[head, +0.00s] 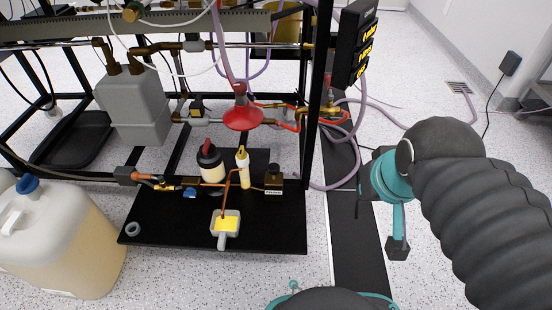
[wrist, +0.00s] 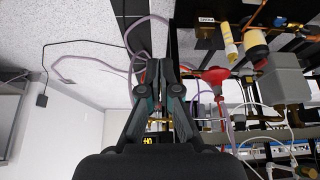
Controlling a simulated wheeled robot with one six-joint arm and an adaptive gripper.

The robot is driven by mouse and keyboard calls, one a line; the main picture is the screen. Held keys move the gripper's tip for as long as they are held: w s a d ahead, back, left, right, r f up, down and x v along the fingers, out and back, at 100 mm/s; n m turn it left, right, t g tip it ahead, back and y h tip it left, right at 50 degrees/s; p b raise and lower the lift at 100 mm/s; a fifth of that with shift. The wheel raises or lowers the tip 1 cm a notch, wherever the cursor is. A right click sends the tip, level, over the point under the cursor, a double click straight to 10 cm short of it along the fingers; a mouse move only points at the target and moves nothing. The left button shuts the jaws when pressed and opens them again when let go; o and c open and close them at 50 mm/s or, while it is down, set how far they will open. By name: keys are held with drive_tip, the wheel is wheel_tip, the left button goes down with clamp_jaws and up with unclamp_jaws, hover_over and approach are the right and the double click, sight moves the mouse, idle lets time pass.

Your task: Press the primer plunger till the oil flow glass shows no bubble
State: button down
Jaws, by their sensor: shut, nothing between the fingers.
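On the black base plate stand a pale bottle with a black and red top (head: 209,162), a slim yellow-and-white upright cylinder (head: 243,167) and a small dark block with a pale label (head: 274,179). The label is too small to read surely. I cannot tell which part is the primer plunger or the oil flow glass, and no bubble can be made out. My gripper (wrist: 161,70) is shut and empty. In the head view my wrist hangs right of the frame, apart from these parts. The cylinder (wrist: 229,42) and block (wrist: 206,36) also show in the wrist view, upside down.
A red disc-shaped part (head: 243,117) and a grey box (head: 134,106) are on the rig. A large jug (head: 55,235) stands left. A black post (head: 314,100) and hoses lie between my arm and the plate.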

drive_tip(key=w+a+r+n+g+p, duration=0.1)
drive_tip(key=w+a+r+n+p, duration=0.1)
drive_tip(key=w+n, duration=0.35)
drive_tip(key=n+g+p, duration=0.4)
drive_tip(key=n+g, duration=0.1)
drive_tip(key=n, duration=0.7)
hover_over(275, 167)
wheel_tip(275, 167, down, 10)
drive_tip(key=f, duration=0.1)
drive_tip(key=shift+a+r, duration=0.1)
drive_tip(key=shift+r, duration=0.15)
wheel_tip(275, 167, down, 14)
drive_tip(key=shift+b, duration=1)
